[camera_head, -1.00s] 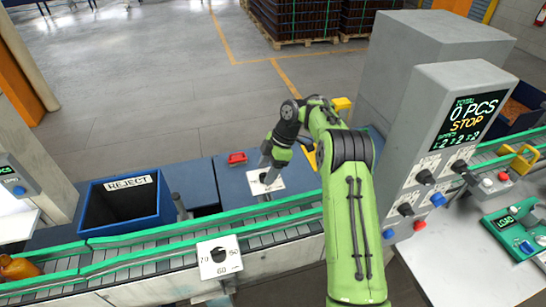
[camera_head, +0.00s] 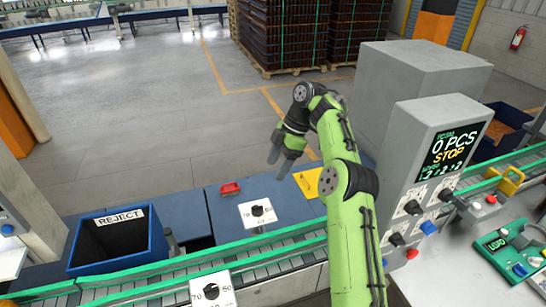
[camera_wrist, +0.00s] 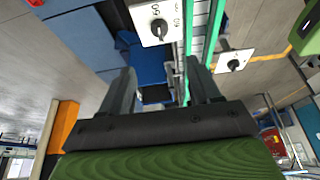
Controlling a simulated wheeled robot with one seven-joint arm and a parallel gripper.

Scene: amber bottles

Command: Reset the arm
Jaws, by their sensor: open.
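My green arm reaches up from the bottom of the head view, bent at the elbow. My gripper (camera_head: 281,160) hangs in the air above the blue table, tilted down to the left, open and empty. In the wrist view my gripper (camera_wrist: 160,90) shows its two dark fingers spread apart with nothing between them. A white dial plate (camera_head: 257,212) stands below the gripper, apart from it. A second dial plate (camera_head: 212,291) is at the conveyor's front side.
A blue REJECT bin (camera_head: 118,245) stands at the left behind the conveyor (camera_head: 270,250). A grey control cabinet (camera_head: 437,160) reading "0 PCS STOP" stands close to the right of my arm. Stacked crates (camera_head: 280,35) are at the back. Open floor lies beyond the table.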

